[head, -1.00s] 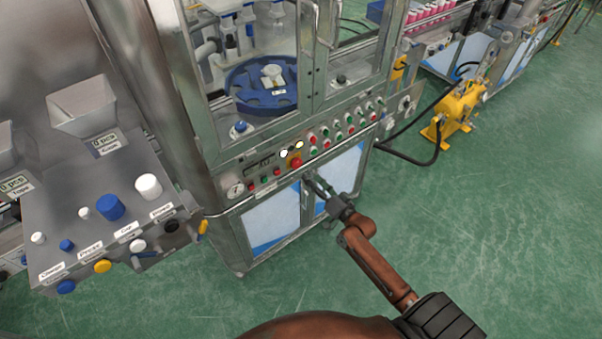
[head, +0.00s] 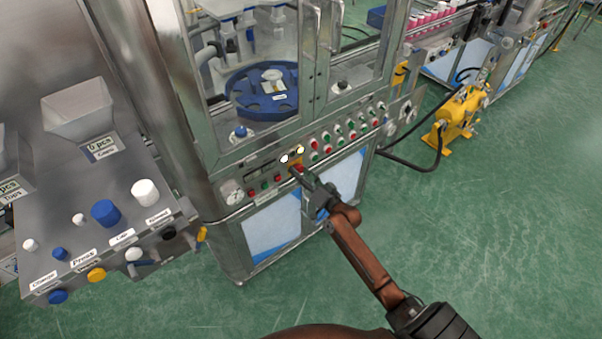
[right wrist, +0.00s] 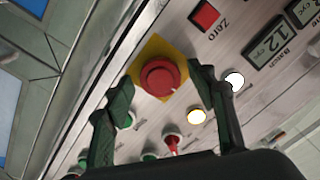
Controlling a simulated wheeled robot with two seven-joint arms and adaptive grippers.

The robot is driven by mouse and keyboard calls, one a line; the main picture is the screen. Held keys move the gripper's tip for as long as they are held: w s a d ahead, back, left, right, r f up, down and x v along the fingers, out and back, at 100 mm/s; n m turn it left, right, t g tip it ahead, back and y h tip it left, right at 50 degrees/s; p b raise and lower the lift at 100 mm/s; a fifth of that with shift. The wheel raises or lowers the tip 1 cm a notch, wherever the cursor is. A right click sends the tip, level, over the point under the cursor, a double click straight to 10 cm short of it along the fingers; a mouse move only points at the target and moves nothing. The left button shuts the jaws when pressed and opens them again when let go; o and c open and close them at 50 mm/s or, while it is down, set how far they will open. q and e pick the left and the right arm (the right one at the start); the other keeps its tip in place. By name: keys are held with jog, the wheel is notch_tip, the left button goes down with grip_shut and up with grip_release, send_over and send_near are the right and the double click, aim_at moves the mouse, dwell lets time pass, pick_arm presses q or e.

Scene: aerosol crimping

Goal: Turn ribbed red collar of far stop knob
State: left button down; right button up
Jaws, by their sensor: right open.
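The red stop knob (right wrist: 160,78) sits on a yellow square plate (right wrist: 151,48) in the right wrist view, with a darker red rim around its raised centre. In the head view the knob (head: 296,168) is on the machine's front panel, partly covered by my right gripper (head: 304,177). In the right wrist view my right gripper (right wrist: 161,82) is open, its green-black fingers on either side of the knob. I cannot tell whether they touch it. My left gripper is not in view.
Lit white (right wrist: 235,81) and yellow (right wrist: 196,116) lamps sit close by the right finger. Other red and green buttons and a red square button (right wrist: 205,16) surround the knob. A gauge (head: 233,193) is left on the panel.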

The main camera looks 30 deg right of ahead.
jog(key=shift+c, duration=0.2)
jog(key=c, duration=1.1)
dwell(0.5)
jog(key=o, duration=1.1)
jog(key=shift+o, duration=0.2)
jog(key=shift+s, duration=0.1)
jog(key=s+d, duration=0.1)
jog(key=s, duration=1.1)
